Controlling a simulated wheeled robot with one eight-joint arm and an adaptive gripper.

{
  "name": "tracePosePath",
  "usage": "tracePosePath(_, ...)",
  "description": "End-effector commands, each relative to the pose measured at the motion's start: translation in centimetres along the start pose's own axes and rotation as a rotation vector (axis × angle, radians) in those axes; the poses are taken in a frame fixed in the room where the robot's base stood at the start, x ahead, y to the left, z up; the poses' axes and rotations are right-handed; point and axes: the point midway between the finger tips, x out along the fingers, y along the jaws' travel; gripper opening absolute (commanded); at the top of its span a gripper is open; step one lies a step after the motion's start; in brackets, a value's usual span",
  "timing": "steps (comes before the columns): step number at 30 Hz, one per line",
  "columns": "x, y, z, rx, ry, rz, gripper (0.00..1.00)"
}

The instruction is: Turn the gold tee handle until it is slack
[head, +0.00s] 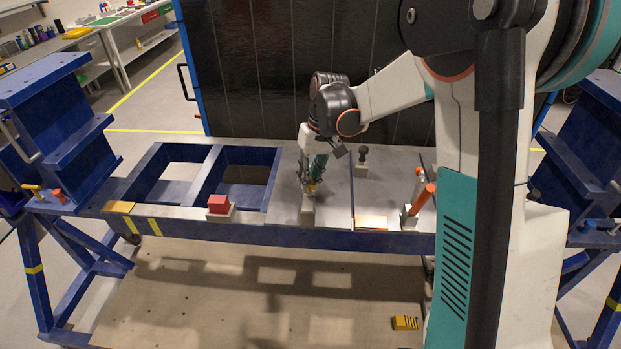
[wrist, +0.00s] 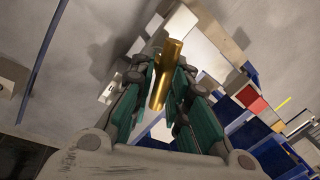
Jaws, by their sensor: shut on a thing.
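The gold tee handle (wrist: 166,72) shows in the wrist view as a smooth gold bar running between the two fingers, its upper end sticking out past them. My gripper (wrist: 163,88) is shut on it, with a teal-padded finger on each side. In the head view my gripper (head: 314,182) points down over the grey plate of the blue jig, above a small pale block (head: 307,209). There the handle is mostly hidden by the fingers, and how it joins its base cannot be made out.
A red block on a pale base (head: 218,203) stands left of my gripper. A black knob (head: 363,155) stands behind it to the right, and an orange handle (head: 422,200) further right. The jig frame (head: 180,205) has open bays at left.

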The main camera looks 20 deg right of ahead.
Motion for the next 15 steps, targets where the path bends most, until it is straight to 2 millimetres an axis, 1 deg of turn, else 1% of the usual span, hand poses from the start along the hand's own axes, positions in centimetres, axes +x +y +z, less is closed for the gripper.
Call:
tracePosePath(1, 0.14, -0.28, -0.13, -0.047, -0.007, -0.004, 0.0)
tracePosePath(15, 0.27, -0.59, 0.12, -0.484, -0.097, -0.005, 0.0)
